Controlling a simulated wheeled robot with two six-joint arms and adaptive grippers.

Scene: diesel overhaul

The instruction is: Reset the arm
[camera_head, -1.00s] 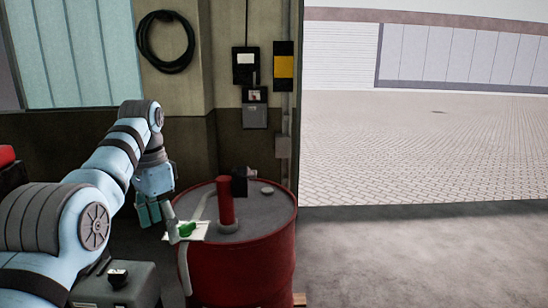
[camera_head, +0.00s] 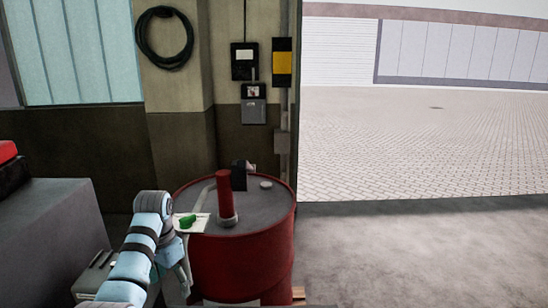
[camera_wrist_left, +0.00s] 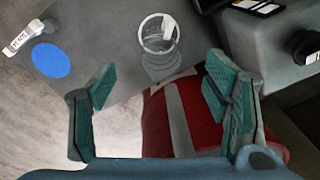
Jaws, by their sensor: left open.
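My left arm (camera_head: 145,250) comes in low at the left in the head view, folded close in front of the red drum (camera_head: 240,265). Its gripper is mostly hidden there. In the left wrist view my left gripper (camera_wrist_left: 154,85) is open, its two green finger pads well apart with nothing between them. Beyond the fingers a clear glass jar (camera_wrist_left: 160,55) stands on a grey surface (camera_wrist_left: 110,45), apart from the pads. My right gripper is not in view.
The drum carries a red pump post (camera_head: 225,195) and a white sheet with a green item (camera_head: 188,220). A grey bench (camera_head: 45,225) stands at the left. The wrist view shows a blue disc (camera_wrist_left: 51,60) and a red object (camera_wrist_left: 195,120) below. Floor at right is clear.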

